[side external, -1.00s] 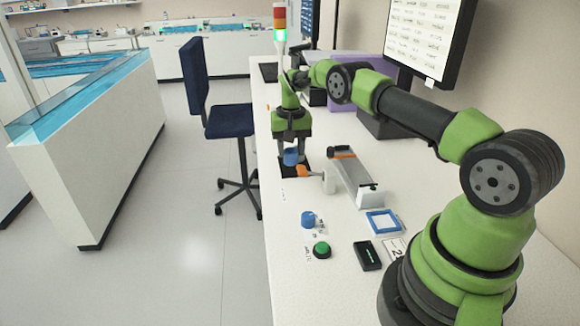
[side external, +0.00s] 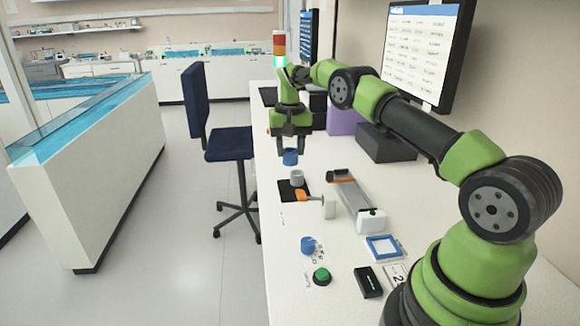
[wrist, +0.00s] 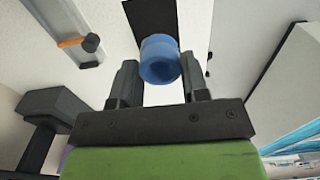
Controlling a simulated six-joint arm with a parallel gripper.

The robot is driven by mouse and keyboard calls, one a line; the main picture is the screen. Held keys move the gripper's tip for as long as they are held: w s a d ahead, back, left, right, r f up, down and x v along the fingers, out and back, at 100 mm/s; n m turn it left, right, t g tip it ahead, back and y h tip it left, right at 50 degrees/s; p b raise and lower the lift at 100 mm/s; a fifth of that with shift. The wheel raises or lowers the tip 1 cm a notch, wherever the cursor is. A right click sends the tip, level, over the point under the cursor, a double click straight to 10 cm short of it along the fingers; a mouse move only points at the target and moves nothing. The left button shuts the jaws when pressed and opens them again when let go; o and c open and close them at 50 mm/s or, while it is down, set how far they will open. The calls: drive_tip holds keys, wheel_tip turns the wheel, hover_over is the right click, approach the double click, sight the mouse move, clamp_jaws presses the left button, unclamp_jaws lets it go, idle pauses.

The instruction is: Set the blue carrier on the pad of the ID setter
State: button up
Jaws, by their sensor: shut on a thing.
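The blue carrier (side external: 290,157), a short round cup, hangs between the fingertips of my gripper (side external: 291,153). It also shows in the wrist view (wrist: 159,60), with the finger tips on either side. My gripper is shut on it and holds it above the bench. A grey cylinder (side external: 297,177) stands on a black mat (side external: 288,189) just in front of and below the carrier. A square plate with a blue rim (side external: 371,241) lies nearer my base. I cannot tell which of these is the ID setter.
A sloped metal track (side external: 352,195) with a white end block stands right of the mat. Another blue round piece (side external: 308,244) and a green button (side external: 321,276) are nearer the camera. A monitor (side external: 430,50) overhangs the right.

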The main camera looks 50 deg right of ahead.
drive_tip(key=shift+s+d+r, duration=0.15)
drive_tip(key=shift+s+r, duration=0.05)
drive_tip(key=shift+r, duration=0.35)
drive_tip(key=shift+s+d, duration=0.2)
drive_tip(key=shift+s, duration=0.1)
drive_tip(key=s+a, duration=0.3)
drive_tip(key=s, duration=1)
drive_tip(key=s+a, duration=0.2)
drive_tip(key=s, duration=1.2)
drive_tip(key=shift+w+f, duration=0.2)
drive_tip(key=shift+f, duration=4.9)
drive_tip(key=shift+f, duration=0.1)
